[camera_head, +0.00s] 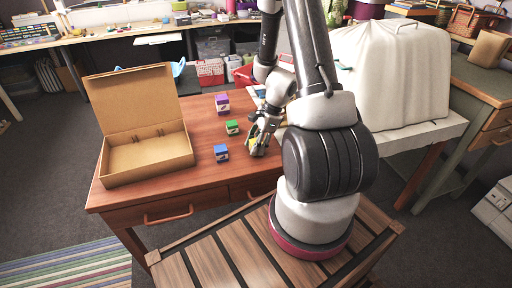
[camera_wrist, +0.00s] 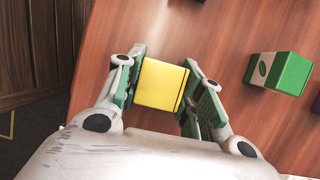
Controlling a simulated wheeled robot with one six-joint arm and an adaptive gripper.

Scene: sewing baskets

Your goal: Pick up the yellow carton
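The yellow carton (camera_wrist: 162,85) shows in the wrist view between the two fingers of my gripper (camera_wrist: 164,100). The left finger lies close against its left side. A narrow gap seems to show between its right side and the right finger, so I see no firm grip. In the head view my gripper (camera_head: 258,141) is low over the brown table's right part, and only a bit of yellow shows at its fingers. Whether the carton rests on the table is hard to tell.
A green carton (camera_head: 232,128) stands just left of my gripper; it also shows in the wrist view (camera_wrist: 278,70). A blue carton (camera_head: 221,153) and a purple carton (camera_head: 222,102) stand nearby. An open cardboard box (camera_head: 147,157) sits on the table's left.

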